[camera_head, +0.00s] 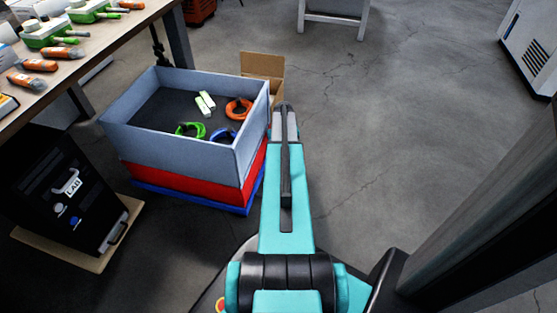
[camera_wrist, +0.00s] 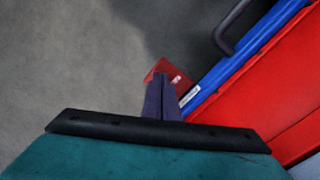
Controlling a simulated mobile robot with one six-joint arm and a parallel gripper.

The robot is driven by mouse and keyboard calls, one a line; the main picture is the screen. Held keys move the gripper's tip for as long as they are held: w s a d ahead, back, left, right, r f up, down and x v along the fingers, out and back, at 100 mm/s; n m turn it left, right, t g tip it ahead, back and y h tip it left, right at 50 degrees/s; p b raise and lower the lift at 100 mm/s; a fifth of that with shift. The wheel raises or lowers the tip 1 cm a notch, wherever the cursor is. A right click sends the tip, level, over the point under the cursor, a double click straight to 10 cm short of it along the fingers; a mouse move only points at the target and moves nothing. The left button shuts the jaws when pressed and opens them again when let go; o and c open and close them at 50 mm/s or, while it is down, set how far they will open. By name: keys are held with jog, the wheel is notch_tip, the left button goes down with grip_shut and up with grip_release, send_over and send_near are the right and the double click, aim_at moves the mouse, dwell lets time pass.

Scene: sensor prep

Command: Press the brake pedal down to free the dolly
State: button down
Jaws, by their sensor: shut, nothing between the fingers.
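The blue dolly (camera_head: 190,198) lies on the floor under a red crate, and its edge runs diagonally across the wrist view (camera_wrist: 246,56). A red pedal (camera_wrist: 176,70) with a small white mark juts out beside that edge. My gripper (camera_wrist: 161,78) is shut and empty, with its fingertips over the pedal and hiding part of it. I cannot tell whether the tips touch the pedal. In the head view my arm reaches along the right side of the stack, and the pedal and fingertips are hidden there.
A grey bin (camera_head: 190,146) with colored rings and white pieces sits on the red crate (camera_head: 256,172). A cardboard box (camera_head: 264,66) stands behind. A dark bar (camera_wrist: 224,38) is near the dolly edge. A black case (camera_head: 60,190) stands left. Floor to the right is clear.

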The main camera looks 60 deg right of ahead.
jog(key=shift+f, duration=1.15)
dwell(0.5)
notch_tip(320, 180, up, 8)
jog(key=p, duration=0.5)
jog(key=shift+p, duration=0.35)
dwell(0.6)
dwell(0.6)
